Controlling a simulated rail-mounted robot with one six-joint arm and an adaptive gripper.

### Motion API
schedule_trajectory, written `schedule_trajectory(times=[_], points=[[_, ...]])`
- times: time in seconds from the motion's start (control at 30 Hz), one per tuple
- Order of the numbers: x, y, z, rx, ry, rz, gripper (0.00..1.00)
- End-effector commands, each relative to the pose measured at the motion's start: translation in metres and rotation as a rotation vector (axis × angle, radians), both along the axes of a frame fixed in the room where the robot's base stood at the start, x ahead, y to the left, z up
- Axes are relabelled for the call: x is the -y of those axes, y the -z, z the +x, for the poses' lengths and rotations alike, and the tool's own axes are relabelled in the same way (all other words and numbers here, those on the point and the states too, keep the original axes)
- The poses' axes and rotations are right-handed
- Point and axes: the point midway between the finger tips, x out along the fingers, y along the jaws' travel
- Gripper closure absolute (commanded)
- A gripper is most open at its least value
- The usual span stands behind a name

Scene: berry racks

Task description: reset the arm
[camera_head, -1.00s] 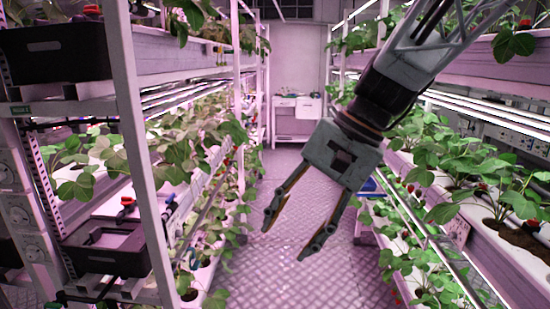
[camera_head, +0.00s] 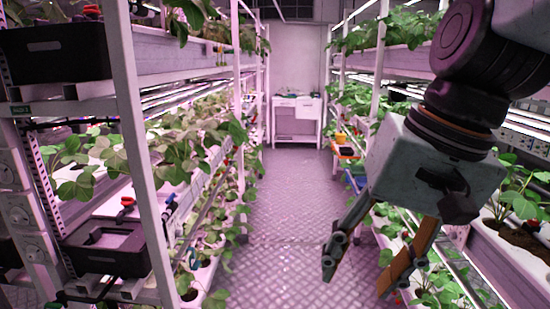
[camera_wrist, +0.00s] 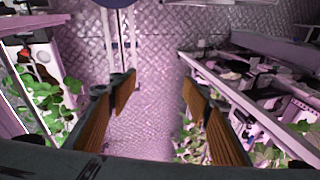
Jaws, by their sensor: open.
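My gripper (camera_head: 362,265) hangs at the right of the head view, in front of the right-hand plant rack. Its two fingers point down and are spread apart with nothing between them. In the wrist view, my gripper (camera_wrist: 158,100) shows both brown-padded fingers apart, with only bare floor seen between them. My arm covers part of the right rack in the head view.
Plant racks line both sides: the left rack (camera_head: 137,140) and the right rack (camera_head: 510,255). A black crate (camera_head: 105,262) sits low on the left rack.

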Motion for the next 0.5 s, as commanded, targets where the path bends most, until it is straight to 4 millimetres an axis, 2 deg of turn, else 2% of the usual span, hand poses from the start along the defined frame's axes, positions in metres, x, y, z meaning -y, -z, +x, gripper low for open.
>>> schedule_trajectory(times=[0.5], points=[[0.050,0.000,-0.065,0.118,-0.098,-0.162,0.56]])
